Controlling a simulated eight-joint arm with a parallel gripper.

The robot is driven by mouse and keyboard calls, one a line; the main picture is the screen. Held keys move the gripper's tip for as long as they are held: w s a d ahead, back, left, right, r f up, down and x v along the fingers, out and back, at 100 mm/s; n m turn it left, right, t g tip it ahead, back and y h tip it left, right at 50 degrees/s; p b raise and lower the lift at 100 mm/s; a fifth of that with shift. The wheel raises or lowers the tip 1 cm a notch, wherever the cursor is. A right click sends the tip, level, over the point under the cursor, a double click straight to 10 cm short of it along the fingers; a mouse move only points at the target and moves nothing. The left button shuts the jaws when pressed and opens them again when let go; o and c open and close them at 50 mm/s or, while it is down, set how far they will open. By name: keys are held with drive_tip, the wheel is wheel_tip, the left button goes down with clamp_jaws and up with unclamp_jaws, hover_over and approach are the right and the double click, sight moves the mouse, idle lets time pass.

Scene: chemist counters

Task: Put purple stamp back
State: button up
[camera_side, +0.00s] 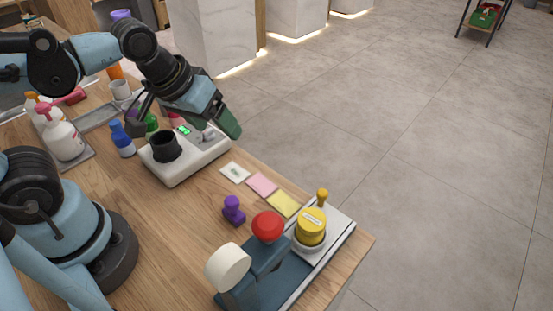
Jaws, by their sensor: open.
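A small purple stamp (233,210) stands upright on the wooden counter, left of the paper notes. A grey tray (341,226) lies at the counter's right corner. On it, a yellow round stamp piece (311,228) sits in a white cup, and a small yellow-knobbed stamp (322,197) stands behind.
A white device (193,158) with a black cup (165,147) stands below my gripper. Paper notes (261,185) lie flat. Bottles (62,135) crowd the left.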

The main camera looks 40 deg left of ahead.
drive_tip(key=a+m, duration=0.1)
drive_tip(key=a+t, duration=0.1)
drive_tip(key=w+a+m+t, duration=0.1)
drive_tip(key=shift+a+r+m+y, duration=0.25)
drive_tip(key=shift+r+m+y, duration=0.05)
idle(1.1)
